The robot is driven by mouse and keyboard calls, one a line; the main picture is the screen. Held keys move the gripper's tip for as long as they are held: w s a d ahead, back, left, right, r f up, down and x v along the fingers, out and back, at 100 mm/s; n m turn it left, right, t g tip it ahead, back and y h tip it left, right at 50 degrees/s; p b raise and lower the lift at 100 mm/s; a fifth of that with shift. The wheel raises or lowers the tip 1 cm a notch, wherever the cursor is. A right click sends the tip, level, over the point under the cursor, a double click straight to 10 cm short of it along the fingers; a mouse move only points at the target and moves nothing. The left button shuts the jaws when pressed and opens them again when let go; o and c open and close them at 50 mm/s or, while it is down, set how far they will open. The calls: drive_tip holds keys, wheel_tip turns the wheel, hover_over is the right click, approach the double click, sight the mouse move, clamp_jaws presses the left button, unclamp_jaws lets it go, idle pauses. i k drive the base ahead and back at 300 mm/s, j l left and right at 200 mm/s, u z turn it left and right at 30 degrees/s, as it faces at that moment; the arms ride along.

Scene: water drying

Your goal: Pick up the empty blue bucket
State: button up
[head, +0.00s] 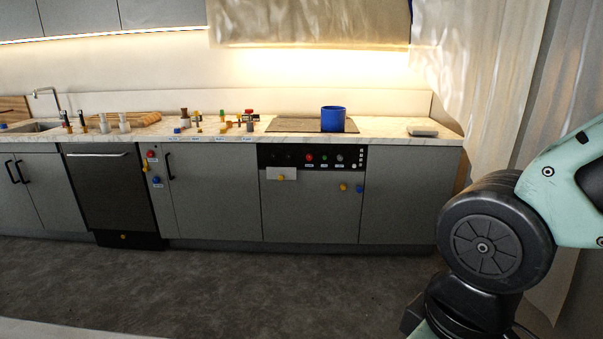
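A blue bucket-like pot (333,120) stands upright on the dark cooktop at the right part of the far counter. Its inside is barely visible, so I cannot tell whether it is empty. My arm shows large at the right edge of the head view, well in front of the counter. My gripper is outside the picture.
The marble counter (385,128) holds several small coloured blocks and bottles left of the cooktop (290,124). A flat grey item (422,131) lies to the right. A sink (35,127) is at far left. Curtains (480,70) hang at right. The dark floor (240,285) is clear.

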sight(333, 118)
drive_tip(key=i, duration=2)
